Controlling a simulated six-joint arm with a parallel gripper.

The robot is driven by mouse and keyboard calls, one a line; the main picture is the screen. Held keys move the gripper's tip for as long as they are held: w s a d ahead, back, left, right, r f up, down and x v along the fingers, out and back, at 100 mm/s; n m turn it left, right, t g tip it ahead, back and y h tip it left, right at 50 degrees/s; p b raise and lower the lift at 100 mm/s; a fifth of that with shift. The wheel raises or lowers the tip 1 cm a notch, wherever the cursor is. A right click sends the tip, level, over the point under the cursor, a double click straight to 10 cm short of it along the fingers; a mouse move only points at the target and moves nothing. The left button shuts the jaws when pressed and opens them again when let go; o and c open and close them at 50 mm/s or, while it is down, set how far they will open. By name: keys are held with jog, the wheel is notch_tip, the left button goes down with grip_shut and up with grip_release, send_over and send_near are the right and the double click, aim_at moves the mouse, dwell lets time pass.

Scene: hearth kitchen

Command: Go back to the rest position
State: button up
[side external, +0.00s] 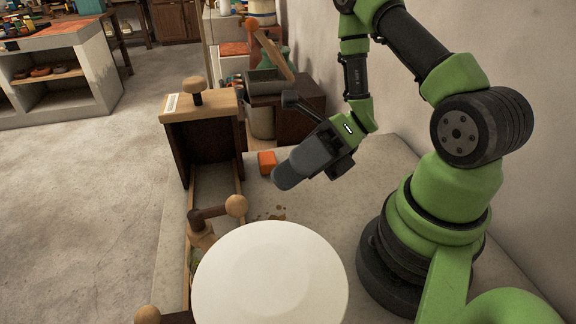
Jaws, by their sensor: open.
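My gripper (300,168) hangs in the air above the pale counter (375,165), left of my green and black arm's base. It points down and to the left. From this side the near finger covers the far one, and I see nothing held between them. A small orange block (267,162) lies on the counter just beyond and left of the fingers, apart from them as far as I can tell.
A large white round plate or lid (270,275) fills the front. A dark drawer-like wooden box (203,135) with a knob stands at left. A wooden-knobbed handle (236,206) sticks up near the left edge. A grey bin (267,82) stands behind. The wall is close on the right.

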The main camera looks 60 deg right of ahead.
jog(key=s+d+r+n+t+h, duration=0.1)
jog(key=s+r+n+t+h, duration=0.1)
jog(key=r+n+h, duration=0.5)
jog(key=s+d+r+n+t+h, duration=0.1)
jog(key=r+n+h, duration=0.7)
jog(key=n, duration=1.2)
jog(key=shift+s+d+r+t+h, duration=0.3)
jog(key=shift+s+d+r+t, duration=0.25)
jog(key=shift+s, duration=0.25)
